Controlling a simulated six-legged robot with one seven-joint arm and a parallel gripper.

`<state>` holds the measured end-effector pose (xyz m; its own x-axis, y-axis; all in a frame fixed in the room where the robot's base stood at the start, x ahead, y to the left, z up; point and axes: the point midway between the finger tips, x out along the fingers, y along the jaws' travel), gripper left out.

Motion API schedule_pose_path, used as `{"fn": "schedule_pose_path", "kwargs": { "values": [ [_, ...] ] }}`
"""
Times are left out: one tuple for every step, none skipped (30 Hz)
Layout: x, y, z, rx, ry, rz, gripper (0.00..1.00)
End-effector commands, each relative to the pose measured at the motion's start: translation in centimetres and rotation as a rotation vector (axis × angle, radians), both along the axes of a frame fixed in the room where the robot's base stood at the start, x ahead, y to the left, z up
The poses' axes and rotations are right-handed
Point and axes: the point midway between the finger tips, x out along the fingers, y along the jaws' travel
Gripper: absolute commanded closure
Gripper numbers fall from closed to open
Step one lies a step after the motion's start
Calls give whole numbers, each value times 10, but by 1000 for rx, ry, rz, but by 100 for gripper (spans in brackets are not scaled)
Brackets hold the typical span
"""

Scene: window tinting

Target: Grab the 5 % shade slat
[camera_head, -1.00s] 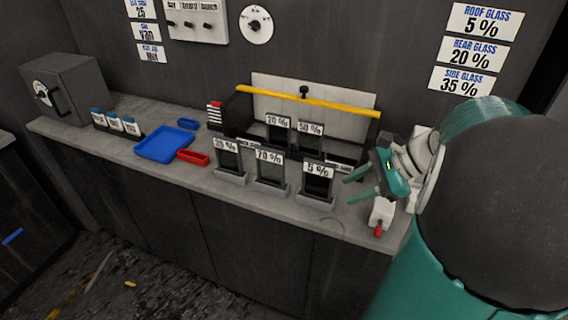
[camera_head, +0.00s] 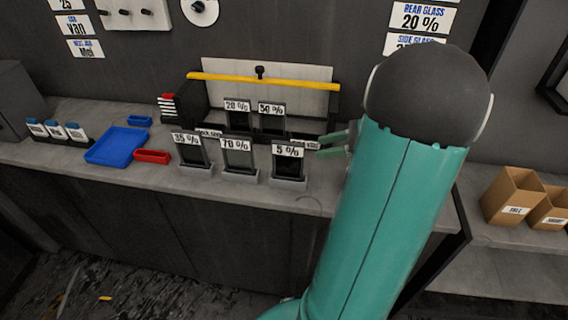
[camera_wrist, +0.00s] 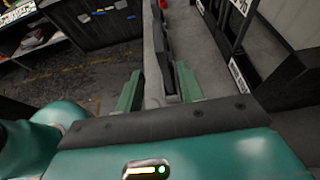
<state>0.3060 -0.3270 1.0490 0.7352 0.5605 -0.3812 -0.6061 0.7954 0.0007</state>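The 5 % slat (camera_head: 289,167) is a dark panel with a white "5 %" label. It stands upright in a grey holder at the right end of the front row on the counter. My gripper (camera_head: 322,147) is just right of it, with green fingers pointing left at its side edge. The wrist view shows the two fingers (camera_wrist: 159,80) apart, with a grey, edge-on shape between them. I cannot tell from there whether it is the slat or its holder. My arm hides part of the counter on the right.
The 70 % slat (camera_head: 238,158) and 35 % slat (camera_head: 191,150) stand to its left. The 20 % slat (camera_head: 238,118) and 50 % slat (camera_head: 271,120) are behind, below a yellow bar (camera_head: 262,81). A blue tray (camera_head: 117,146) and red tray (camera_head: 152,157) lie left. Cardboard boxes (camera_head: 512,195) stand right.

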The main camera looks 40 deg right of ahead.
Motion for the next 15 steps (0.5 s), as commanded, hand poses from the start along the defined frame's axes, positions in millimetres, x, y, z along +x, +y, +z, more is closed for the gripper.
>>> {"fn": "schedule_pose_path", "kwargs": {
  "values": [
    [8,6,-4,2,-1,4,62],
    [12,10,-6,2,-1,3,62],
    [18,14,-9,2,-1,4,62],
    [22,17,-11,2,0,4,62],
    [26,20,-13,0,0,4,62],
    [31,24,-16,1,0,4,62],
    [34,26,-17,1,0,4,62],
    [37,28,-18,0,0,4,62],
    [39,30,-20,0,0,4,62],
    [41,31,-20,0,0,4,62],
    [42,32,-21,0,0,4,62],
    [45,34,-22,-1,1,4,62],
    [47,35,-23,-1,1,4,62],
    [50,37,-23,0,0,5,62],
    [54,40,-25,1,-1,6,62]
  ]
}}
